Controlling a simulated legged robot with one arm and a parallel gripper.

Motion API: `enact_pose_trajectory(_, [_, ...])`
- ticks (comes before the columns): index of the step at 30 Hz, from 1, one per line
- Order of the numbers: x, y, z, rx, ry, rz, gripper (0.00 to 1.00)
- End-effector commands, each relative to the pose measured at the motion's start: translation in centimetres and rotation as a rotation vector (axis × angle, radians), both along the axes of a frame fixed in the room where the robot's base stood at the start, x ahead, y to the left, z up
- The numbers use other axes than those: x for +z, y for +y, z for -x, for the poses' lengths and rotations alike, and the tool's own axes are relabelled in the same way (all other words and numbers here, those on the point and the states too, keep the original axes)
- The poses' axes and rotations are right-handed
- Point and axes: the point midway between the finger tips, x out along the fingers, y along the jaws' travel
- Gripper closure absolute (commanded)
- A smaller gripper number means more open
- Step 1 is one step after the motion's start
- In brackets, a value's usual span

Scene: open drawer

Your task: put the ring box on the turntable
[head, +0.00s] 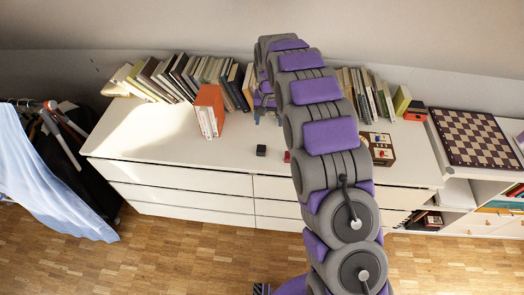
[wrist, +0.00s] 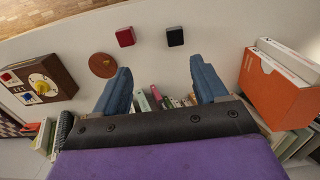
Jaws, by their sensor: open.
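Two small boxes stand on the white dresser, one red (wrist: 125,37) and one black (wrist: 175,36); I cannot tell for certain which is the ring box. In the head view the black box (head: 261,150) is clear and the red one (head: 287,156) is partly behind my arm. A flat brown disc (wrist: 103,65), possibly the turntable, lies near the red box in the wrist view; my arm hides it in the head view. My gripper (wrist: 160,65) is open and empty, its blue fingers apart from both boxes. It also shows in the head view (head: 268,119), behind the boxes.
A brown box with a yellow dial (wrist: 38,82) stands on the dresser (head: 180,178). An orange file holder (head: 209,107) and rows of books (head: 190,75) line the back. A chessboard (head: 474,137) lies at the right. The left dresser top is clear.

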Motion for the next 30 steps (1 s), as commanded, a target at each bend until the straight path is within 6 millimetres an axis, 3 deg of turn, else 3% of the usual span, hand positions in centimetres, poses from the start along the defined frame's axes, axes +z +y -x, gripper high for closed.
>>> enact_pose_trajectory(3, [-2.3, 1.5, -1.4, 0.001, -0.005, -0.004, 0.28])
enact_pose_trajectory(14, [-5.1, 2.0, -2.3, -0.002, -0.012, -0.014, 0.28])
enact_pose_trajectory(30, [-15.2, 2.5, -2.2, 0.0, -0.009, -0.007, 0.28])
